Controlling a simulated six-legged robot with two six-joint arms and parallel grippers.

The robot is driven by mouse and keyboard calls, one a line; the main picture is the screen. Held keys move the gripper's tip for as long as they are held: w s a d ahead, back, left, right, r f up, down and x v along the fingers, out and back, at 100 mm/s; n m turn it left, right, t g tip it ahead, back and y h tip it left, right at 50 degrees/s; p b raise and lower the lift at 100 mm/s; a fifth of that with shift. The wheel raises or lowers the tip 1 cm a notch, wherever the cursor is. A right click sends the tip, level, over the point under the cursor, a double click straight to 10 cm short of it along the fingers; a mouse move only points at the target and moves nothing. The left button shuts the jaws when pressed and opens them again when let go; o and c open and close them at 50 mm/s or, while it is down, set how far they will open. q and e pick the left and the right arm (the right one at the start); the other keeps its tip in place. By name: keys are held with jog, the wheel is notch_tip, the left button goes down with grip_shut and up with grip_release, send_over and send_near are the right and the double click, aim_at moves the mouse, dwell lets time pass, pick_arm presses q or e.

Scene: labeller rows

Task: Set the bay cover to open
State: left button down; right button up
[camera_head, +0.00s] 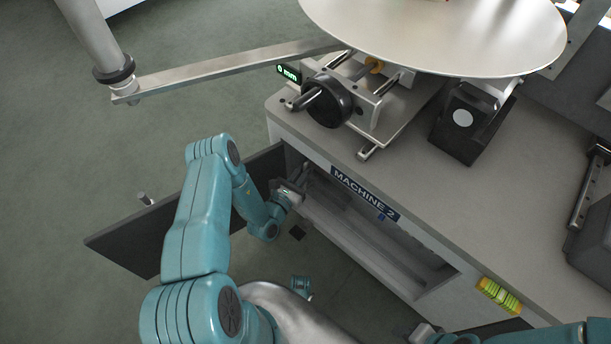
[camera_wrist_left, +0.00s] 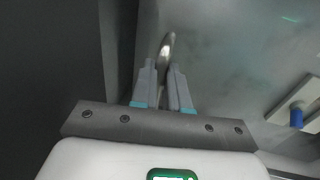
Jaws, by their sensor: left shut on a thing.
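The bay cover (camera_head: 130,240) is a dark flat panel at the left of the machine's front, swung out from the bay, with a small knob (camera_head: 144,197) near its upper edge. The open bay (camera_head: 350,235) shows below the "MACHINE 2" label. My left gripper (camera_head: 298,184) is at the bay's left end, near the panel's inner edge. In the left wrist view its fingers (camera_wrist_left: 165,85) are shut on a curved metal piece (camera_wrist_left: 167,48); what this piece belongs to is not clear. My right gripper (camera_head: 422,333) shows only partly at the bottom edge; its jaws are unclear.
Above the bay, the grey machine top (camera_head: 400,180) carries a black hand knob (camera_head: 327,101), a large round plate (camera_head: 440,35) and a black sensor block (camera_head: 470,122). A metal arm (camera_head: 230,68) spans to a post. A yellow-green part (camera_head: 498,296) is at right. Floor is free at left.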

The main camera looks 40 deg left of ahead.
pick_arm(q)
jog(key=c, duration=1.1)
grip_release()
jog(key=shift+s, duration=0.1)
jog(key=s+p, duration=0.1)
jog(key=s, duration=0.4)
jog(key=s+d+p, duration=0.1)
jog(key=s, duration=0.4)
jog(key=s+d+p, duration=0.1)
jog(key=s, duration=0.5)
jog(key=shift+s, duration=0.1)
